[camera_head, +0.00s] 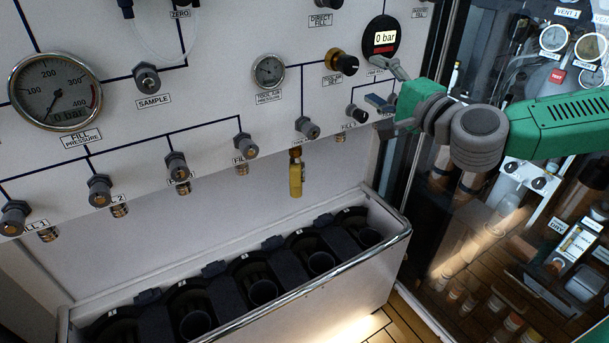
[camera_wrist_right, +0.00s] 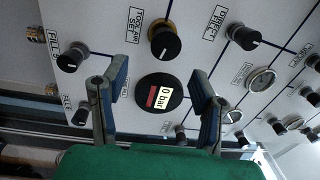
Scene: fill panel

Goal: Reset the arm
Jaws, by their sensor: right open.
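My right arm (camera_head: 560,128), green with a grey wrist, comes in from the right side of the head view. Its right gripper (camera_head: 373,82) is open and empty in front of the upper right of the fill panel (camera_head: 225,70). In the right wrist view the two fingers (camera_wrist_right: 153,88) stand wide apart. The round black gauge (camera_wrist_right: 168,84) reading 0 bar shows between them; it is also just above the gripper in the head view (camera_head: 381,36). The gripper hides part of the panel near the gauge. My left gripper is not in view.
Knobs such as the black and brass one (camera_head: 342,61) stick out of the panel near the gripper. A yellow fitting (camera_head: 296,178) hangs below it. A metal-rimmed trough (camera_head: 385,255) with several black holders stands below. A glass cabinet (camera_head: 520,230) is at the right.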

